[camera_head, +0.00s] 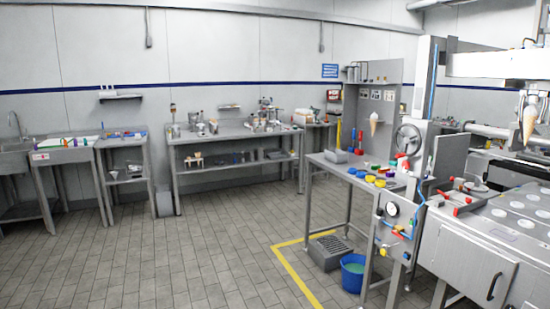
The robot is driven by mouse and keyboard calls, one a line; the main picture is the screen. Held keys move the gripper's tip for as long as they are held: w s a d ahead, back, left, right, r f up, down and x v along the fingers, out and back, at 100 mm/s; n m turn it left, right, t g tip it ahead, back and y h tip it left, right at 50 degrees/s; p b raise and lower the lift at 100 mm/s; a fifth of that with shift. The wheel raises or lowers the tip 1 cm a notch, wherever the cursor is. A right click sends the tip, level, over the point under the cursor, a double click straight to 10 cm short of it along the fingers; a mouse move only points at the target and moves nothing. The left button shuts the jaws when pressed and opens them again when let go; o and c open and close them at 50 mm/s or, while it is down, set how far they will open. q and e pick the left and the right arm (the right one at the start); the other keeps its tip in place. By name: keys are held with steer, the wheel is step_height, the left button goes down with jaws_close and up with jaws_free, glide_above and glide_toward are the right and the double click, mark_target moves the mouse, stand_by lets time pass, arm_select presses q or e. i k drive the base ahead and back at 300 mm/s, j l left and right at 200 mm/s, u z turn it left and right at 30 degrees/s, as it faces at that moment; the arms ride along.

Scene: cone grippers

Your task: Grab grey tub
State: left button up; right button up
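I cannot tell for sure which thing is the grey tub. A small grey box-like thing (337,156) lies at the left end of the right workbench top; it is too small to make out well. A larger grey slatted box (330,247) sits on the floor under that workbench. A grey bin (164,203) stands on the floor beside the left leg of the back table. All are some distance away, and nothing is seen gripping them. Neither of my grippers is in view.
The right workbench (348,178) holds colored round pieces and a spray bottle. Yellow floor tape (290,270) borders that area. A machine (470,250) fills the right. The tiled floor (200,255) at left and center is clear.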

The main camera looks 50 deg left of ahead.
mark_target(335, 156)
steer(key=u, duration=1.1)
